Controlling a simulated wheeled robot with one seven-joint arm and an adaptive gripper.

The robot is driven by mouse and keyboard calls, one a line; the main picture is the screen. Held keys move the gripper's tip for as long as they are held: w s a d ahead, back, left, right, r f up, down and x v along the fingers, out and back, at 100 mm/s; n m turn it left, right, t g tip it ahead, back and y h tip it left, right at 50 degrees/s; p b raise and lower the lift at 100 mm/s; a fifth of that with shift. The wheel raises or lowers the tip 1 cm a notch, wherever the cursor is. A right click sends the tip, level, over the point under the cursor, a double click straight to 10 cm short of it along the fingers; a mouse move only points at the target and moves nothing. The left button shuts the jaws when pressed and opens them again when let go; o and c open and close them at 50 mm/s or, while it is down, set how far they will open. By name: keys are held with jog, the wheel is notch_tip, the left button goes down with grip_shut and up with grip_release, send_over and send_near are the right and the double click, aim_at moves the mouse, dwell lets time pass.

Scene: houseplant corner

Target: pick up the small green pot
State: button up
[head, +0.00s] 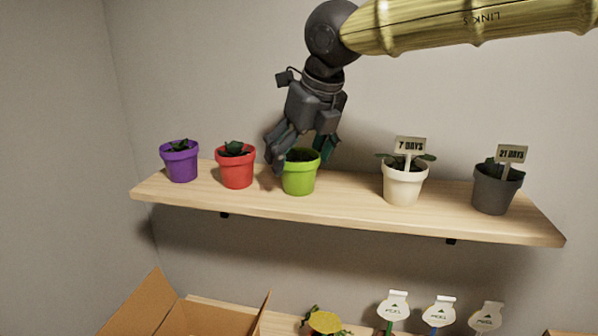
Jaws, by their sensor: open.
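The small green pot (299,177) stands upright on the upper wooden shelf, with dark soil or foliage showing at its top. My gripper (298,160) points down at the pot from above. Its fingers are apart, one at the pot's left side and the other at the right, behind or beside the rim. The left finger overlaps the pot's left edge in the picture. I cannot tell whether either finger touches the pot. The gripper holds nothing that I can see.
On the wooden shelf (345,210), a red pot (236,170) stands close left, with a purple pot (181,165) beyond. A white pot (403,185) and a dark grey pot (494,192) stand right, bearing signs. Below are a cardboard box (212,318) and several white tags (393,305).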

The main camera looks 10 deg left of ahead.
jog(key=shift+p+x, duration=0.55)
jog(key=shift+x, duration=1.7)
jog(key=c, duration=1)
